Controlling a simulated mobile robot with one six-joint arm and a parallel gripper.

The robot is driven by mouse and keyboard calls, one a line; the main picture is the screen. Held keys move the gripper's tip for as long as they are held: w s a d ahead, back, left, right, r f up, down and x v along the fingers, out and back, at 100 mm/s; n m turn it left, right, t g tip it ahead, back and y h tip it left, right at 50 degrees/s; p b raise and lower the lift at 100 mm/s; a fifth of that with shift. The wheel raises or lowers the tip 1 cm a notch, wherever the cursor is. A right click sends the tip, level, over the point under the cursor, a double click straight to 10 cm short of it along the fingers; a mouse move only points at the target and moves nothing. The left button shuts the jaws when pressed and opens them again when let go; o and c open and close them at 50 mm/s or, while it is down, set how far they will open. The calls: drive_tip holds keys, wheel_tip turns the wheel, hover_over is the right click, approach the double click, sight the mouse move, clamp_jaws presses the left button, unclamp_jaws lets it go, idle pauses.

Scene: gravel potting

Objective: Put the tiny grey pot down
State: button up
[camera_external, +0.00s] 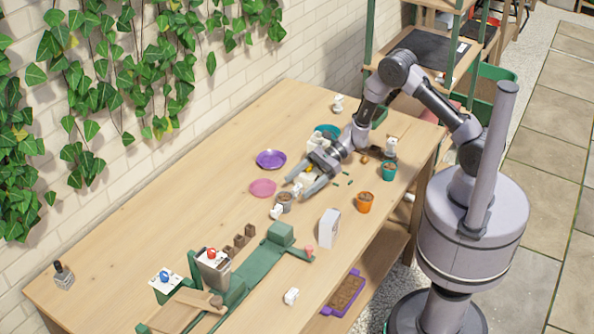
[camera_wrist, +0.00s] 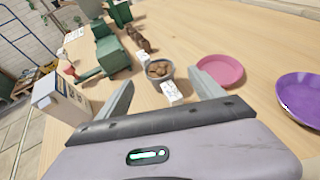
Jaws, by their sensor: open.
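The tiny grey pot (camera_external: 285,199) stands upright on the wooden table, with brown lumps inside. It also shows in the wrist view (camera_wrist: 159,72), beyond and between my fingertips. My gripper (camera_external: 302,187) is open and empty, low over the table, pointing at the pot. In the wrist view my two fingers (camera_wrist: 162,90) are spread wide, with a gap between them and the pot. A small white tag (camera_wrist: 172,91) stands just in front of the pot, on my gripper's side. Another white tag (camera_wrist: 142,58) is on its far side.
A pink saucer (camera_external: 262,188) and a purple saucer (camera_external: 271,159) lie beside the pot. A white carton (camera_external: 329,227), an orange pot (camera_external: 364,202) and a teal pot (camera_external: 389,171) stand toward the table's near edge.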

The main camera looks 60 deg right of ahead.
sight(286, 196)
drive_tip(key=shift+w+a+f, duration=0.1)
drive_tip(key=shift+w+a, duration=0.05)
drive_tip(key=shift+a, duration=0.25)
drive_tip(key=b+x, duration=0.1)
drive_tip(key=x, duration=0.3)
drive_tip(key=shift+a+f+b, duration=0.15)
drive_tip(key=shift+f+b, duration=0.05)
drive_tip(key=shift+b, duration=0.15)
drive_tip(key=shift+w+a, duration=0.1)
drive_tip(key=shift+a, duration=0.15)
drive_tip(key=shift+d+r, duration=0.1)
drive_tip(key=shift+c, duration=0.6)
drive_tip(key=c, duration=1.6)
